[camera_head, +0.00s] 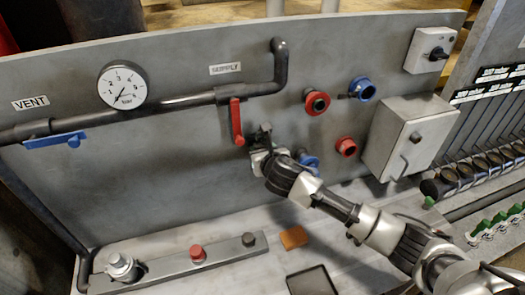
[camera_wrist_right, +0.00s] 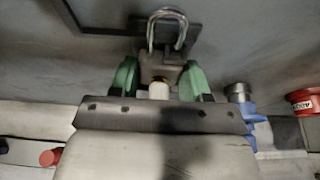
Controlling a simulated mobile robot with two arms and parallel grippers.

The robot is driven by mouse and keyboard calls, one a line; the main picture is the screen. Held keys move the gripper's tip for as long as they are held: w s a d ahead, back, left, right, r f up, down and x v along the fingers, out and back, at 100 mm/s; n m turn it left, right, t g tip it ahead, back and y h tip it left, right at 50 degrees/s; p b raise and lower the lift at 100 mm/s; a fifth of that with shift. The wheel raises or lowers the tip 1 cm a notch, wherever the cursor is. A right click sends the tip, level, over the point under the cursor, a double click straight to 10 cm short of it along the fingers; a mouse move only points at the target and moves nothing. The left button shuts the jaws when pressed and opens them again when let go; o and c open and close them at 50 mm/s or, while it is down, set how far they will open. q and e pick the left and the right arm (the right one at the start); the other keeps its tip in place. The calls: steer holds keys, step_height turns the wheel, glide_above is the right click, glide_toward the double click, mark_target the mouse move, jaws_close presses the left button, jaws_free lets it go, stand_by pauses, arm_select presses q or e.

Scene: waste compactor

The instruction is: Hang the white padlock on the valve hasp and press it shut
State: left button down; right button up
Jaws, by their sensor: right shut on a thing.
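My right gripper (camera_head: 259,156) reaches up to the panel below the red-handled supply valve (camera_head: 236,122). In the right wrist view its two green fingertips are shut on the padlock (camera_wrist_right: 161,71), which looks grey-brown there, with a pale cylinder below it. The metal shackle (camera_wrist_right: 165,27) points up, in front of a dark plate (camera_wrist_right: 196,30) on the panel, which looks like the hasp. A dark fitting (camera_head: 264,134) shows just above the gripper in the head view. I cannot tell whether the shackle passes through the hasp or is latched. My left gripper is out of view.
Red (camera_head: 317,102) and blue (camera_head: 362,89) round fittings sit right of the gripper, with a grey box (camera_head: 404,139) beyond. A blue vent handle (camera_head: 54,141) is at left.

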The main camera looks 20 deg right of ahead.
steer(key=shift+f, duration=0.15)
steer(key=o, duration=0.9)
steer(key=shift+a, duration=0.15)
steer(key=shift+f, duration=0.1)
steer(key=shift+s+d+f, duration=0.1)
steer(key=shift+d, duration=0.1)
steer(key=shift+c, duration=0.3)
steer(key=shift+s, duration=0.1)
steer(key=shift+v, duration=0.9)
steer(key=v, duration=0.5)
steer(key=shift+r, duration=0.25)
